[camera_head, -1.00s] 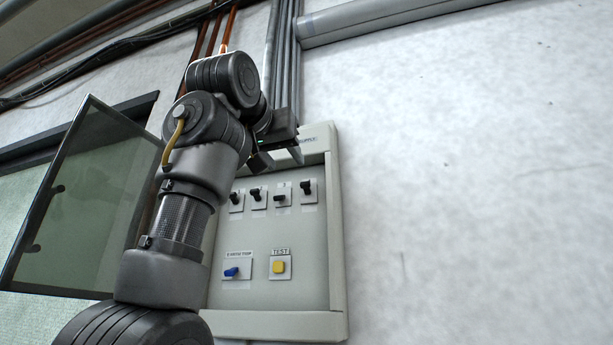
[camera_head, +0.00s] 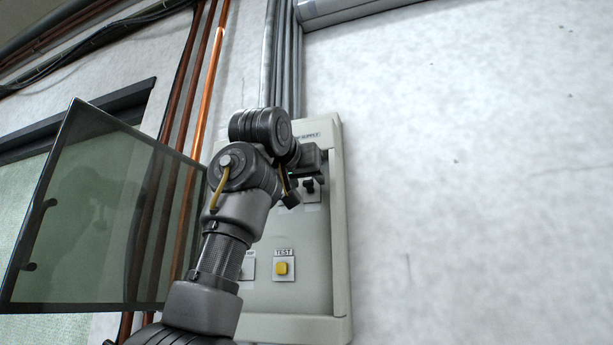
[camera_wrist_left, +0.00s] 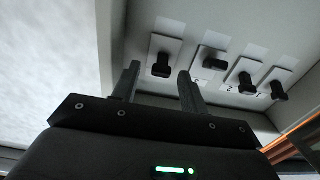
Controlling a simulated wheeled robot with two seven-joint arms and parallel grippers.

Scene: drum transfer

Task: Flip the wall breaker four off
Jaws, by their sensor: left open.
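The wall breaker panel (camera_head: 318,285) is a pale box on the wall. Its rightmost breaker switch (camera_head: 309,186), taken as breaker four, shows just below my left gripper in the head view. In the left wrist view this black lever (camera_wrist_left: 161,66) is leftmost in the row and appears between the two fingertips. My left gripper (camera_wrist_left: 159,71) is open, with a finger on either side of the lever in the picture; contact cannot be told. My left arm hides the other breakers in the head view. My right gripper is not in view.
Several more breakers, including one with a flatter lever (camera_wrist_left: 214,64), stand in the row. A yellow TEST button (camera_head: 282,268) sits lower on the panel. An open glass door (camera_head: 90,220) hangs left of my arm. The wall at right is clear.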

